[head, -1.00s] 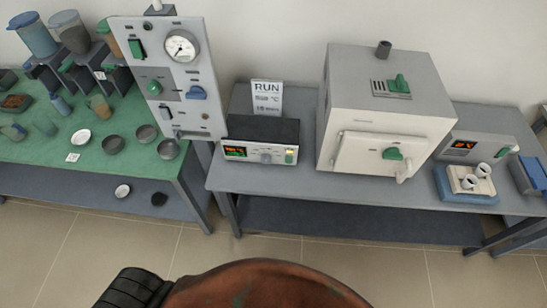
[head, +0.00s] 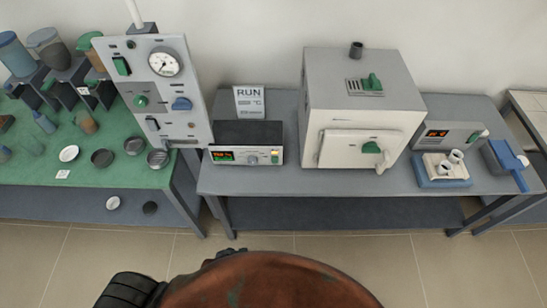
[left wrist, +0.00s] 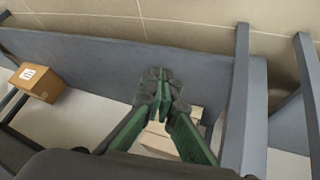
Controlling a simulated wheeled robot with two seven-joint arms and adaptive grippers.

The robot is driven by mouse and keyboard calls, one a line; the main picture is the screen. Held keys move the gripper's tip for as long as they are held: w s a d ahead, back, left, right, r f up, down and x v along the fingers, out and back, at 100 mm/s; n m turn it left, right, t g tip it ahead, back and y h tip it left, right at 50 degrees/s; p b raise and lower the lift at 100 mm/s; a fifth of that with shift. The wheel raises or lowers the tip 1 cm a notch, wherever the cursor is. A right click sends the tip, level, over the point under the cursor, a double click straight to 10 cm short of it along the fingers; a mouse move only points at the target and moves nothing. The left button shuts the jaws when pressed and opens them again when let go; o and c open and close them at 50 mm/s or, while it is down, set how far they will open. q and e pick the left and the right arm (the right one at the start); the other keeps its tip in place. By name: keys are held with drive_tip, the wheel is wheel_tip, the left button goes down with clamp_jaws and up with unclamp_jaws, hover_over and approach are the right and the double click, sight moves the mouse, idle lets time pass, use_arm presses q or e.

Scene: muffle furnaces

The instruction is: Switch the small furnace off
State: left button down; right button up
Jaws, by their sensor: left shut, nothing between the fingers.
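A pale box furnace (head: 360,120) with a closed front door and green handle stands on the grey bench. A control box (head: 247,155) with a lit display, a knob and a yellowish-green switch stands to its left. A smaller grey unit (head: 447,134) with an orange display and a green-tipped switch stands to its right. Which one is the small furnace I cannot tell for sure. My left gripper (left wrist: 160,92) has green fingers shut and empty in the left wrist view, above a grey surface. Neither gripper shows clearly in the head view.
A RUN sign (head: 257,102) stands behind the control box. A tall panel (head: 158,92) with gauge and switches rises at left by a green-topped bench (head: 40,160). A blue tray (head: 444,182) with small crucibles sits at right. A cardboard box (left wrist: 36,80) shows in the wrist view.

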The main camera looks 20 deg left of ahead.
use_arm(q)
drive_tip(key=w+d+r+t+h+p, duration=0.1)
drive_tip(key=w+r, duration=0.5)
drive_tip(key=r, duration=0.6)
drive_tip(key=w+d+r+t+h+p, duration=0.1)
drive_tip(key=w+d+r+t, duration=0.2)
drive_tip(key=r, duration=0.9)
drive_tip(key=w+d+r+t+h+p, duration=0.1)
drive_tip(key=w+d+r+t+h, duration=0.1)
drive_tip(key=w+d+r, duration=0.3)
drive_tip(key=shift+w+d+r+t+p, duration=0.15)
drive_tip(key=shift+w+r, duration=0.55)
drive_tip(key=shift+r, duration=0.55)
drive_tip(key=shift+w+a+r+t+p, duration=0.1)
drive_tip(key=shift+w+r+t, duration=0.1)
drive_tip(key=shift+w+r, duration=0.85)
drive_tip(key=shift+w+d+r+t+p, duration=0.15)
drive_tip(key=shift+w+r, duration=0.25)
drive_tip(key=shift+r, duration=1.1)
drive_tip(key=shift+a, duration=0.15)
approach(275, 160)
drive_tip(key=w+d, duration=0.2)
drive_tip(key=w+d+f+b, duration=0.1)
drive_tip(key=w+d, duration=0.1)
drive_tip(key=shift+w+d+f, duration=0.1)
drive_tip(key=shift+d+f, duration=0.1)
drive_tip(key=shift+d, duration=0.05)
drive_tip(key=shift+w, duration=0.1)
drive_tip(key=shift+w, duration=0.1)
